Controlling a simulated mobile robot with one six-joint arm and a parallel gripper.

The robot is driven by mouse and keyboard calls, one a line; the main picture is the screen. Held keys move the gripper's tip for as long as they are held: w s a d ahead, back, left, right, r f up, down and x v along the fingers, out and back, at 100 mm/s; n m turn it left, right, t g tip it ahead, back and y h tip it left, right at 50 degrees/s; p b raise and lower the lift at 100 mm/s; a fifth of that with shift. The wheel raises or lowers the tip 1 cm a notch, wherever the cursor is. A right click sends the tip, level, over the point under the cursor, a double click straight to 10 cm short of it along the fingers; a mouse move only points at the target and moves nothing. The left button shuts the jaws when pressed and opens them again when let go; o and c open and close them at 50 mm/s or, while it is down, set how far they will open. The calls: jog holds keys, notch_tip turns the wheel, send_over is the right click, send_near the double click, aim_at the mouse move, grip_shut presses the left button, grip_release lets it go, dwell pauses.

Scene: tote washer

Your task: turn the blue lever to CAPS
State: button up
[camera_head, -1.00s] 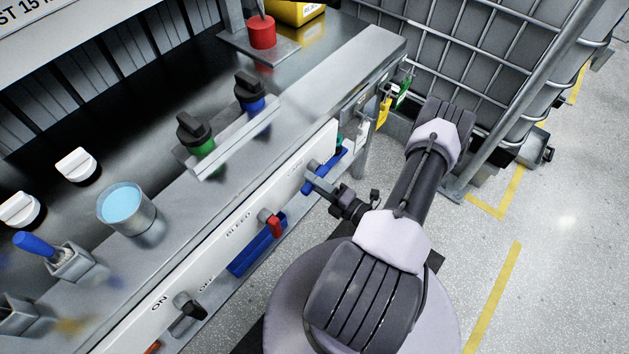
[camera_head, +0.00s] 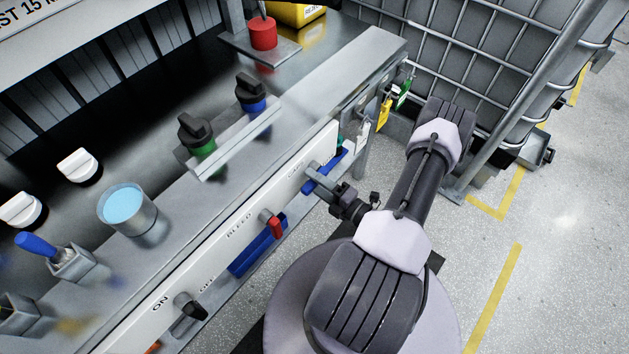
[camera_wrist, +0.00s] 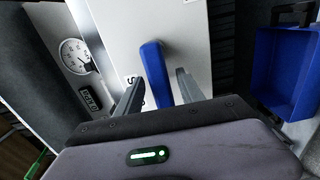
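The blue lever (camera_wrist: 155,72) stands on a pale panel in the wrist view, tilted slightly. My gripper (camera_wrist: 160,92) is open, with one finger on each side of the lever and a visible gap on both sides. In the head view my gripper (camera_head: 318,180) is at the far end of the white panel (camera_head: 215,240), by the CAPS print.
A red lever (camera_head: 273,227) by BLEED and a black lever (camera_head: 190,308) by ON and OFF sit nearer on the panel. A blue bin (camera_head: 250,255) hangs below. A gauge (camera_wrist: 74,56) is left of my gripper in the wrist view. Open floor lies at right.

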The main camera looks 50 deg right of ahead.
jog(key=shift+s, duration=0.1)
dwell(0.3)
jog(key=s+d+p, duration=0.1)
jog(key=s+p, duration=0.2)
jog(key=s, duration=1.4)
jog(key=shift+d, duration=0.15)
jog(key=shift+s, duration=0.1)
jog(key=w+a+r+n+g+y, duration=0.4)
jog(key=w+r+n+g, duration=0.25)
jog(key=r+n, duration=0.5)
jog(key=w+a+r+n+g+y, duration=0.35)
jog(key=w+r+n+g, duration=0.4)
jog(key=n, duration=0.65)
jog(key=s+a+r+n+t+h, duration=0.1)
jog(key=s+a+r+n+h, duration=0.1)
jog(key=a+r+n, duration=0.7)
jog(key=s+a+r+n+h, duration=0.2)
jog(key=a+r+n+h, duration=0.3)
jog(key=a+r+n, duration=0.5)
jog(key=a+n, duration=0.1)
jog(key=n, duration=0.3)
jog(key=shift+a+t, duration=0.25)
jog(key=shift+t, duration=0.15)
